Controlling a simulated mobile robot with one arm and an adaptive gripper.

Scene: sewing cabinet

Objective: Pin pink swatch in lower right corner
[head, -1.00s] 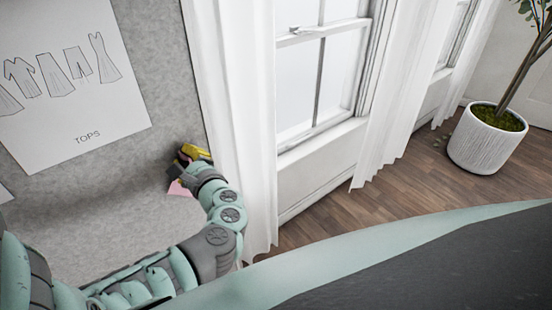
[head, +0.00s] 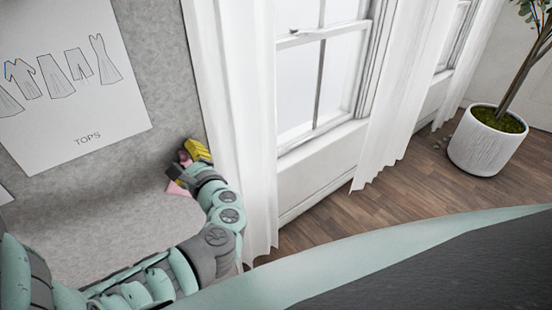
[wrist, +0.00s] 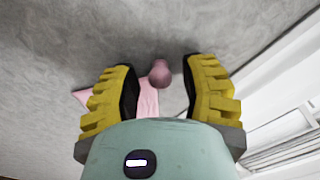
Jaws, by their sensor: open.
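The pink swatch (head: 177,188) hangs against the grey board at its lower right, partly hidden by my gripper. In the wrist view the swatch (wrist: 148,100) shows beyond and between my fingers, with one corner reaching left behind the left finger. A pink pin with a rounded head (wrist: 159,74) is at the swatch's upper edge, between my fingertips; I cannot tell how deep it sits. My gripper (wrist: 160,82) is open, its yellow fingers on both sides of the pin with gaps. In the head view my gripper (head: 187,160) is close to the board.
A white paper sheet marked TOPS (head: 75,105) with clothing drawings is on the board (head: 100,205), up and left of my gripper. A white curtain (head: 240,120) hangs just right of the board's edge. A potted plant (head: 487,140) stands far right on the wood floor.

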